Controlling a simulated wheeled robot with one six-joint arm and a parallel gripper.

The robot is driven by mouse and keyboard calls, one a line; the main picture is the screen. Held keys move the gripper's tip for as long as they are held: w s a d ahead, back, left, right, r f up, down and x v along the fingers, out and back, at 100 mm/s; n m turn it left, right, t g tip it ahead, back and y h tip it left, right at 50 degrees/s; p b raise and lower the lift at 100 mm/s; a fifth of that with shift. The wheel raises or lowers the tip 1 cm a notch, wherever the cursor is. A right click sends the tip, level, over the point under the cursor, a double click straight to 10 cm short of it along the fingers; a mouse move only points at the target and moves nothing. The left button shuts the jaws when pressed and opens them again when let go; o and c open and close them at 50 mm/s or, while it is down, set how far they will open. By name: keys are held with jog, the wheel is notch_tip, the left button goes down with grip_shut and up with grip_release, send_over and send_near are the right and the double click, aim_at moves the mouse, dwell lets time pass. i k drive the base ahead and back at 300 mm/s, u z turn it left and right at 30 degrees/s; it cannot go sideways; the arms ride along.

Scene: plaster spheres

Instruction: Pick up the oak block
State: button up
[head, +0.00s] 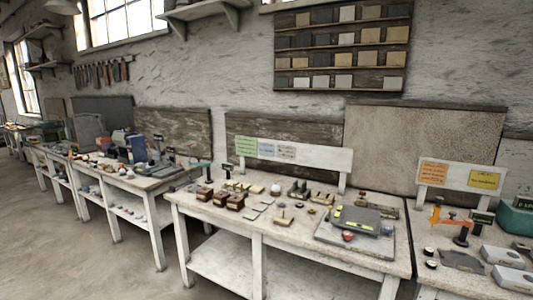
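The nearest white workbench (205,211) carries several small items. Reddish-brown blocks (236,202) stand at its left part, with pale tops or labels. Small yellowish wood-coloured pieces (242,187) lie behind them, and a similar tan piece (284,221) stands near the front. They are too small for me to tell which is the oak block. My gripper is not in view.
A grey tray (365,250) with a dark device (362,219) and a red ball (348,236) sits on the bench's right. A white sphere (275,190) is at its middle. Other cluttered benches stand left and right. Open floor (80,255) lies at front left.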

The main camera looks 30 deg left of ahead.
aim_at(235, 202)
jog(key=z, duration=0.3)
jog(key=k, duration=0.35)
jog(key=u, duration=1.8)
jog(key=i, duration=0.55)
